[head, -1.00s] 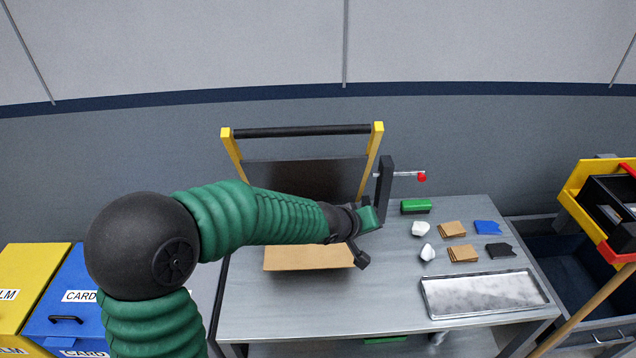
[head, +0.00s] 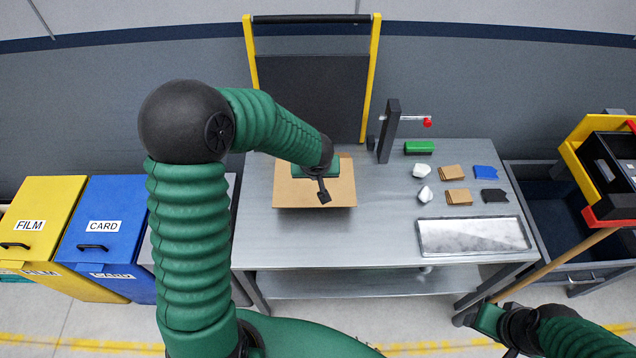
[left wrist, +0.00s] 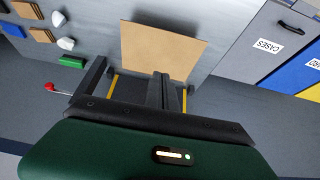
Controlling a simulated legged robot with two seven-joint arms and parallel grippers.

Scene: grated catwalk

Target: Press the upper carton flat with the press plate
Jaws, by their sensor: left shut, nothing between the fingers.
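A tan carton (head: 340,190) lies on the grey bench below the press; it also shows in the left wrist view (left wrist: 140,50). I cannot tell whether another lies under it. The dark press plate (head: 312,95) stands raised and upright behind it, between yellow side arms with a black bar (head: 310,19) on top. My left gripper (head: 323,194) is shut and empty, pointing down over the carton; its fingers show in the left wrist view (left wrist: 164,92). I cannot tell whether they touch the carton. My right gripper (head: 468,318) is low at the right, its fingers unclear.
A dark post with a red-knobbed lever (head: 427,122) stands right of the press. A green block (head: 418,147), white lumps, tan and coloured pieces and a metal tray (head: 472,236) lie on the bench's right side. Yellow (head: 42,215) and blue (head: 102,225) bins stand left.

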